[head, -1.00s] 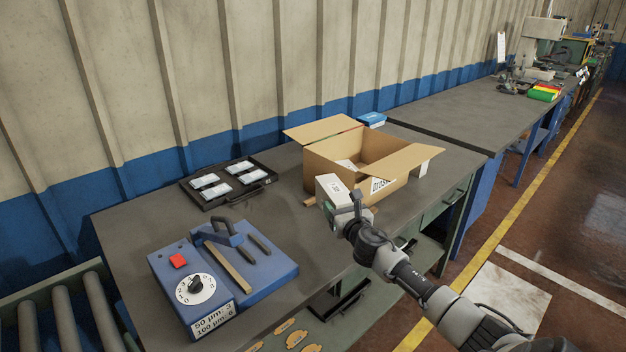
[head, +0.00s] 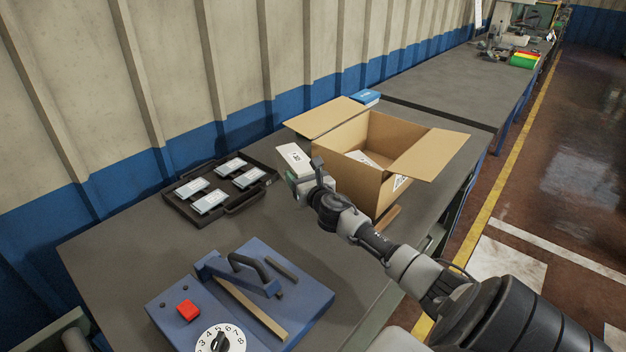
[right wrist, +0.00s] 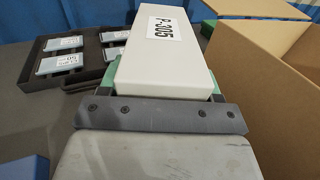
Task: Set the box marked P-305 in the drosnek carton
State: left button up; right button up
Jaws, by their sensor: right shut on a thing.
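The white box marked P-305 (right wrist: 160,55) is held in my right gripper (right wrist: 163,88), its label readable in the right wrist view. In the head view the box (head: 294,157) is at the left side of the carton, outside it, with my right gripper (head: 300,172) shut on it. The open cardboard carton (head: 360,180) stands on the bench with flaps spread; a white labelled item (head: 366,158) shows inside. The carton's printed name is mostly hidden now. In the right wrist view the carton (right wrist: 262,95) is at the right. My left gripper is not in view.
A black case (head: 232,207) with several grey labelled packs lies left of the box. A blue fixture (head: 310,300) with a red button and dial is in front. A small blue box (head: 366,97) sits behind the carton. A corrugated wall runs behind the bench.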

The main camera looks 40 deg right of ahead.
notch_tip(320, 180, down, 5)
jog(key=shift+r+b, duration=0.1)
jog(key=shift+b, duration=0.65)
jog(key=shift+f+b, duration=0.9)
jog(key=shift+f, duration=1.35)
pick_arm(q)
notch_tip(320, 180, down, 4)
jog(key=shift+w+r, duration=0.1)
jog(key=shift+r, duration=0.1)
pick_arm(e)
jog(key=shift+f, duration=0.1)
jog(key=o, duration=1.3)
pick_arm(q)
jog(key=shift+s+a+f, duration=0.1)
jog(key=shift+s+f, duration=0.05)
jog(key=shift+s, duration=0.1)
